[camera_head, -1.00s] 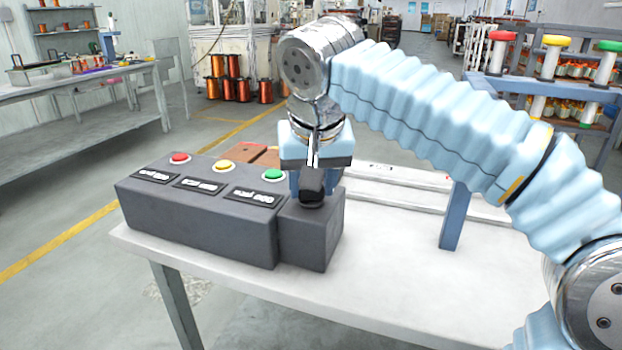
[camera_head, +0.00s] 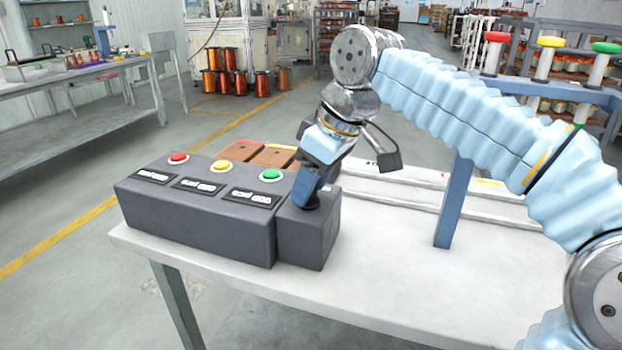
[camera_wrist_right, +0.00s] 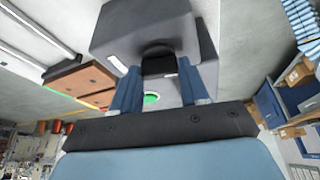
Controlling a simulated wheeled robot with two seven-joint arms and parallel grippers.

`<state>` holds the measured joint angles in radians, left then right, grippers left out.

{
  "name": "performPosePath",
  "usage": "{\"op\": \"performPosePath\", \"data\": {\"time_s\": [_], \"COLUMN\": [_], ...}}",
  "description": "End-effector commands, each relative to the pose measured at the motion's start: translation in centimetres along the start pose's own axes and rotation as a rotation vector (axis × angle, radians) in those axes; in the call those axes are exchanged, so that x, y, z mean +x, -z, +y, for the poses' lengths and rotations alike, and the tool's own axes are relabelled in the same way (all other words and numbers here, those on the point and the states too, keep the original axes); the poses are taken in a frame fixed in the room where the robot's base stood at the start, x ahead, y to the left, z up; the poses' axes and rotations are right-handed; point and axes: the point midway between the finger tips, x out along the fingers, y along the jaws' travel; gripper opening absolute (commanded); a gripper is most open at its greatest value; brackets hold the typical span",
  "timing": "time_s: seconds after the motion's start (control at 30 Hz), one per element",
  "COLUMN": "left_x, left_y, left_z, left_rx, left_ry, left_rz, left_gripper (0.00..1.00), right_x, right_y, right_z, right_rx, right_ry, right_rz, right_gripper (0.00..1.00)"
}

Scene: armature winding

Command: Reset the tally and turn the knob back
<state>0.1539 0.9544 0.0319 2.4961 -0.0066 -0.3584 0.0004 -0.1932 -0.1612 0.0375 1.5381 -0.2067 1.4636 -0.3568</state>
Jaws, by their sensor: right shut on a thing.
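A dark grey control box (camera_head: 200,220) stands on the white table. It carries red (camera_head: 179,158), yellow (camera_head: 222,166) and green (camera_head: 270,175) buttons, each with a dark label plate in front. A smaller grey block (camera_head: 318,240) adjoins its right end, with a black knob (camera_head: 311,203) on top. My right gripper (camera_head: 308,190) is tilted over this block, its fingers down at the knob. The right wrist view shows both blue fingers on either side of the black knob (camera_wrist_right: 158,62), shut on it. My left gripper is not in view.
Brown blocks (camera_head: 272,155) lie behind the box. White rails (camera_head: 400,185) and a blue post (camera_head: 453,205) stand to the right. The table's front right (camera_head: 430,290) is clear. Posts with coloured tops stand at the back right.

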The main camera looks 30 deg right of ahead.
Motion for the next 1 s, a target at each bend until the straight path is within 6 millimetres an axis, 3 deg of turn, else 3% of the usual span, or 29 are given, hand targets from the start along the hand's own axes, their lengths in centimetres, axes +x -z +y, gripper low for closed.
{"op": "performPosePath", "data": {"time_s": [0.4,0.93,0.97,1.0], "left_x": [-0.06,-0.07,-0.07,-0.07], "left_y": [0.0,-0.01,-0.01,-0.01], "left_z": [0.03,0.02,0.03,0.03], "left_rx": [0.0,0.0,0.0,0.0], "left_ry": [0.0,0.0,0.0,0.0], "left_rz": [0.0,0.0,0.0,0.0], "left_gripper": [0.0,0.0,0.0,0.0], "right_x": [-0.04,-0.03,-0.03,-0.03], "right_y": [0.02,0.01,0.01,0.01], "right_z": [0.15,0.15,0.15,0.15], "right_rx": [-0.166,-0.189,-0.189,-0.189], "right_ry": [0.068,0.076,0.076,0.076], "right_rz": [0.001,0.0,0.0,0.0], "right_gripper": [0.14,0.14,0.48,0.54]}}
